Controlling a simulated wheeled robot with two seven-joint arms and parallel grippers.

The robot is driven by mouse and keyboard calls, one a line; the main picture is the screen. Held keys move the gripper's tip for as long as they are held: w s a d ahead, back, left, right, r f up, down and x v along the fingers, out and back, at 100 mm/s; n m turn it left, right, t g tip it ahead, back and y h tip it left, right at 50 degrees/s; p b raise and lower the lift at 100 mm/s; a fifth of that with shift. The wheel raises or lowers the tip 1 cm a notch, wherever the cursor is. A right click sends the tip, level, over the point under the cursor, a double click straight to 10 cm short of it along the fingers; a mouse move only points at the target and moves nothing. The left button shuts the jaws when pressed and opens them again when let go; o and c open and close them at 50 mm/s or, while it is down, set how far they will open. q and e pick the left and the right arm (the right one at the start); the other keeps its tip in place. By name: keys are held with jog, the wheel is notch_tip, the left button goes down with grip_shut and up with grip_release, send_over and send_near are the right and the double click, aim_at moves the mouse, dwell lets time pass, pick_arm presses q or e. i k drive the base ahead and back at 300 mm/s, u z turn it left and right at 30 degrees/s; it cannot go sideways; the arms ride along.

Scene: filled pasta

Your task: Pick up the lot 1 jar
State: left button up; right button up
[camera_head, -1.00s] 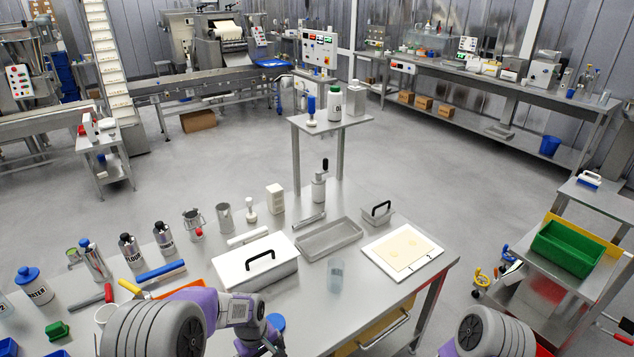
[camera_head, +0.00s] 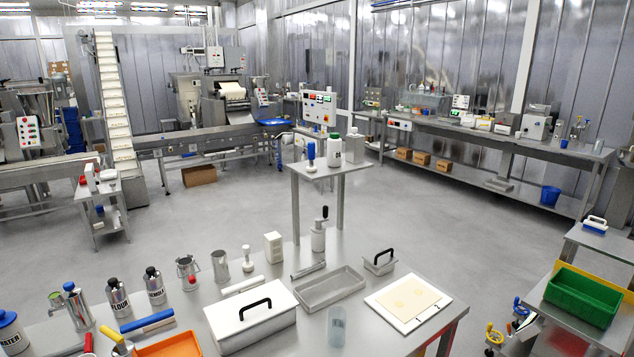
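No label reading "lot 1" can be made out, so I cannot tell which container is the lot 1 jar. A clear, empty-looking cylindrical jar (camera_head: 336,327) stands upright near the front of the steel table (camera_head: 268,346). A white bottle with a green cap (camera_head: 333,150) stands on the raised shelf (camera_head: 322,172); its dark label is too small to read. Steel containers marked flour (camera_head: 118,300) and a second dark-capped one (camera_head: 155,287) stand at the left. A water container (camera_head: 12,336) is cut by the left edge. Neither of my grippers shows.
A white lidded box with a black handle (camera_head: 249,320), a grey tray (camera_head: 331,289) and a white board with a pale sheet (camera_head: 409,303) crowd the table. An orange tray (camera_head: 170,346) is at the front left. A green bin (camera_head: 583,298) sits on the right cart. Open floor lies behind.

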aim_at(337, 315)
jog(key=z, duration=1.85)
jog(key=i, duration=1.25)
jog(key=u, duration=3.4)
